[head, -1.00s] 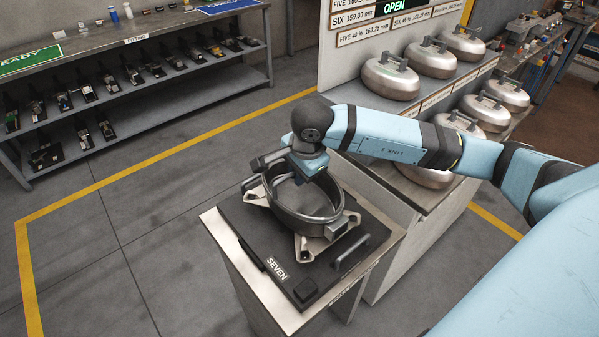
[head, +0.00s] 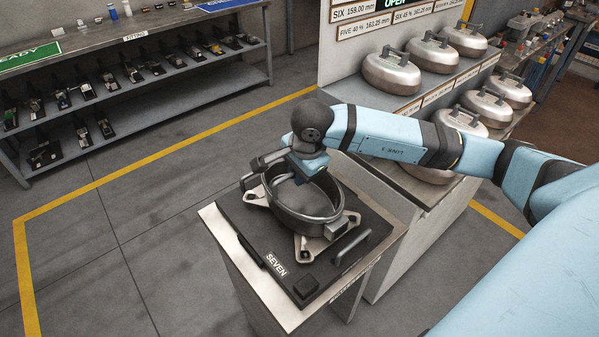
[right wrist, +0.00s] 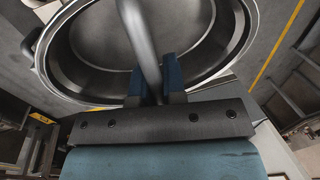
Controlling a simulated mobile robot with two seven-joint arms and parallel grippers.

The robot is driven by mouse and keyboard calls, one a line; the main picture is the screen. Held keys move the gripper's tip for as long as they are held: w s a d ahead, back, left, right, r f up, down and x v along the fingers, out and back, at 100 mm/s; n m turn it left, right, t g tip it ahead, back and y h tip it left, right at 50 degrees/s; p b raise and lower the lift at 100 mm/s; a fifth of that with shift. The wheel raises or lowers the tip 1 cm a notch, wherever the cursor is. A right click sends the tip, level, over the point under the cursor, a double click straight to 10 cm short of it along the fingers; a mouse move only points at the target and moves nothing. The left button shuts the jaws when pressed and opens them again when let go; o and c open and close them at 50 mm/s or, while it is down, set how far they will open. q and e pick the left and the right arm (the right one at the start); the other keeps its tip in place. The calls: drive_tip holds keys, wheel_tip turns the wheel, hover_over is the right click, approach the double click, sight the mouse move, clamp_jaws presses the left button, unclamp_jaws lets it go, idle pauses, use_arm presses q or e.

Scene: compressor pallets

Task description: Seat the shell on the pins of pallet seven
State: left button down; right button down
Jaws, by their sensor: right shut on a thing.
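The shell is a dark grey round ring-shaped body (head: 322,217) with a metal rim and lugs at its sides. It is at pallet seven (head: 240,215), a dark plate with a "SEVEN" label, over a pale metal bracket frame (head: 308,246). I cannot tell whether it rests fully on the pins, which are hidden. My right gripper (head: 303,180) is over the shell's far part, its fingertips hidden in the head view. My left gripper is not in view.
The pallet lies on a pale-topped stand (head: 222,232) and has a black handle (head: 350,247) at its right. A rack with several rounded metal housings (head: 391,73) stands close behind on the right. A shelf unit (head: 140,82) stands at the far left. The floor at the left is clear.

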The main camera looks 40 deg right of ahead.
use_arm(q)
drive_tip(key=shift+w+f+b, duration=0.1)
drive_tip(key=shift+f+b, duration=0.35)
drive_tip(key=shift+b, duration=0.3)
use_arm(e)
drive_tip(key=shift+f, duration=0.7)
drive_tip(key=c, duration=1.1)
unclamp_jaws()
drive_tip(key=shift+r, duration=0.1)
drive_tip(key=shift+c, duration=0.2)
drive_tip(key=shift+o, duration=0.2)
drive_tip(key=shift+s+f, duration=0.1)
drive_tip(key=shift+f, duration=0.15)
drive_tip(key=shift+r, duration=0.1)
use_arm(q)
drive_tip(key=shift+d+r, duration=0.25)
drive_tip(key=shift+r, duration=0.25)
use_arm(e)
drive_tip(key=v, duration=1.4)
